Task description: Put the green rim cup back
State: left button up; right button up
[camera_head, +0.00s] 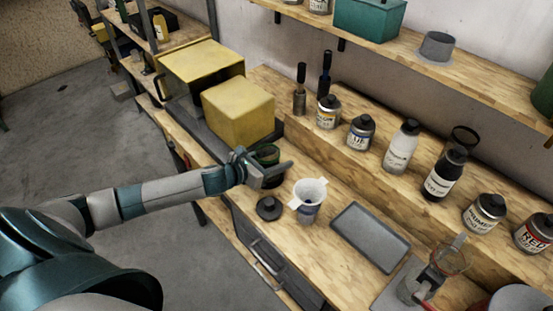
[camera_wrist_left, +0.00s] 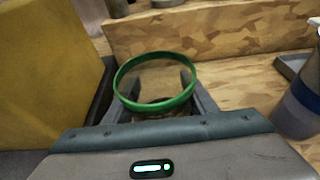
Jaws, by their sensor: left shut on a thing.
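The green rim cup (camera_wrist_left: 155,105) is a see-through cup with a bright green ring around its mouth. It sits upright between the two fingers of my left gripper (camera_wrist_left: 158,86), which is shut on it. In the head view the cup (camera_head: 266,151) shows dark green behind the gripper (camera_head: 271,165), over the bench just right of the yellow box. Its lower part is hidden by the fingers, and I cannot tell whether its base touches the bench. My right gripper is in neither view.
A yellow box (camera_head: 238,110) stands close on the left. A white-topped container (camera_head: 309,196), a black lid (camera_head: 269,208) and a grey tray (camera_head: 370,236) lie nearby. Several bottles and cans, including a white bottle (camera_head: 401,147), line the raised ledge behind. A shelf (camera_head: 480,83) hangs above.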

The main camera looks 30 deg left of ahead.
pick_arm(q)
jog(key=shift+f, duration=0.45)
jog(key=shift+f, duration=0.15)
jog(key=o, duration=1.2)
jog(key=shift+c, duration=0.2)
jog(key=shift+s, duration=0.1)
